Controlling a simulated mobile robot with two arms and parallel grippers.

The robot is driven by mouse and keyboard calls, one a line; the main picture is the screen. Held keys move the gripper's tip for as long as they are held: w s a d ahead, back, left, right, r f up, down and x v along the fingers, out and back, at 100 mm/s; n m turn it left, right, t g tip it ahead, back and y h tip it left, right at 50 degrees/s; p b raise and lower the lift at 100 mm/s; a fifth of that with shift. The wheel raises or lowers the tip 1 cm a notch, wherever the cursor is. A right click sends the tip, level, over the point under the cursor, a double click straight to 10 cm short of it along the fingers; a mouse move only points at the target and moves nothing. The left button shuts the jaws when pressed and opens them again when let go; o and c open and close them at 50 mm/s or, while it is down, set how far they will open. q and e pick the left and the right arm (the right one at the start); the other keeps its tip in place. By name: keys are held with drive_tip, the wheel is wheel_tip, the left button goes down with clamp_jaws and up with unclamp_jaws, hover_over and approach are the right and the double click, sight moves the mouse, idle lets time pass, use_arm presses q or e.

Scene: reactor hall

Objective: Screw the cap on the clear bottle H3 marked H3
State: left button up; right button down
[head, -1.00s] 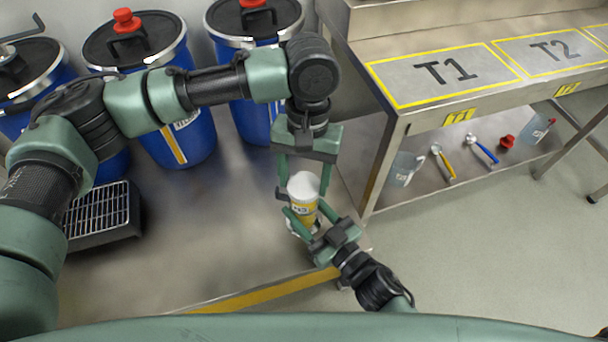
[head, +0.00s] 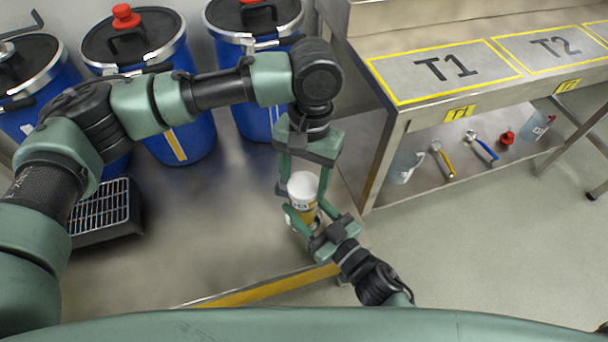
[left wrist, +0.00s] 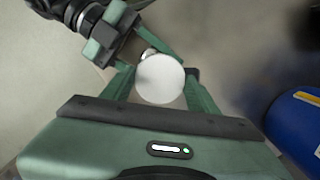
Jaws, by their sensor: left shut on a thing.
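The bottle H3 (head: 308,215) stands upright between my two grippers in the head view, with a yellow band and a small mark on its side. Its white round cap (head: 303,184) is on top; it also shows from above in the left wrist view (left wrist: 160,79). My left gripper (head: 304,190) comes down from above and is shut on the cap, one finger on each side. My right gripper (head: 305,207) reaches in from the lower right, its fingers around the bottle body below the cap, apparently closed on it. The fingers partly hide the bottle. I cannot see the thread.
Blue drums (head: 180,120) with black lids stand at the back left. A black grated box (head: 100,212) is at the left. A steel bench (head: 440,115) with T1 and T2 areas stands right; its lower shelf holds clear containers (head: 404,166), tools (head: 443,160) and a red piece (head: 507,139).

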use_arm(q)
drive_tip(key=m, duration=0.5)
drive_tip(key=shift+s+y, duration=0.1)
drive_tip(key=shift+y, duration=0.2)
drive_tip(key=m+t, duration=0.1)
drive_tip(key=m, duration=0.4)
drive_tip(key=m+t, duration=0.1)
drive_tip(key=m, duration=0.4)
drive_tip(key=shift+m, duration=0.3)
drive_tip(key=m, duration=0.5)
drive_tip(key=shift+t, duration=0.4)
drive_tip(key=m, duration=0.5)
drive_tip(key=shift+s, duration=0.1)
drive_tip(key=m+h, duration=0.1)
drive_tip(key=m, duration=0.4)
drive_tip(key=shift+a+t, duration=0.1)
drive_tip(key=shift+t, duration=0.2)
drive_tip(key=m+h, duration=0.1)
drive_tip(key=m, duration=0.9)
drive_tip(key=shift+h, duration=0.4)
drive_tip(key=o, duration=1.4)
drive_tip(key=shift+f, duration=0.1)
